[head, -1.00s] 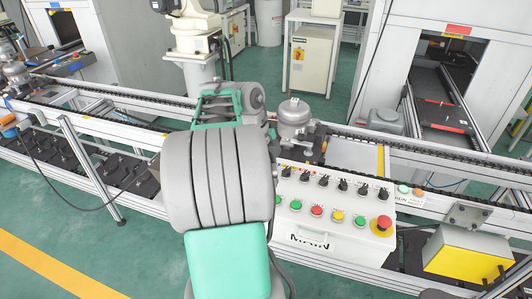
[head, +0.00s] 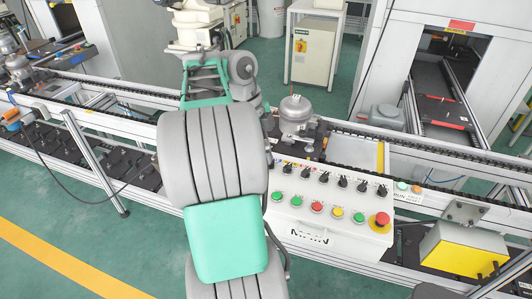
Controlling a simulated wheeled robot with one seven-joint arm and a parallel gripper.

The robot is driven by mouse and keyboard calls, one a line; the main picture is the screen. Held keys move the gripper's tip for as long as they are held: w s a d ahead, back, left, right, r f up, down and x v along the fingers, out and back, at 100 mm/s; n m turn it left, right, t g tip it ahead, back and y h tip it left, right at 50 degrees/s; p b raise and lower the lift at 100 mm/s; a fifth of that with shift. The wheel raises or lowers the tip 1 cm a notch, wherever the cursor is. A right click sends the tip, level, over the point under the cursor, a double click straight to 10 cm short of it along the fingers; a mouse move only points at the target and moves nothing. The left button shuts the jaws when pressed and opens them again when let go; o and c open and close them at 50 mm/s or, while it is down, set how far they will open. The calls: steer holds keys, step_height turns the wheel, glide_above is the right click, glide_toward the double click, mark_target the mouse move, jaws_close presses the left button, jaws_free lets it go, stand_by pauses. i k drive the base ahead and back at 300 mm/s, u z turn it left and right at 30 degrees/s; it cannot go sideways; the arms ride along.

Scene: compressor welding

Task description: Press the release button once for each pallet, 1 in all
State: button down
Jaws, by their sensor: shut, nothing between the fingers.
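A white control box marked MAIN (head: 345,237) stands at the front of the conveyor, right of my arm. It carries a row of black selector switches (head: 342,182), a row of green, red and yellow push buttons (head: 317,207), and a red emergency knob (head: 380,221). A small box to its right has a green button (head: 402,186) and an orange button (head: 417,189). I cannot read which one is the release button. A grey compressor (head: 295,114) stands upright on the conveyor behind the box; its pallet is mostly hidden. My gripper is hidden behind my arm.
The conveyor rail (head: 440,150) crosses the whole view. A yellow-fronted box (head: 462,249) stands at lower right. Another compressor (head: 18,67) is at far left. A white cabinet (head: 314,62) stands behind. Green floor is free at lower left.

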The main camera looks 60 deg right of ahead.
mark_target(358, 217)
steer(key=z, duration=2.65)
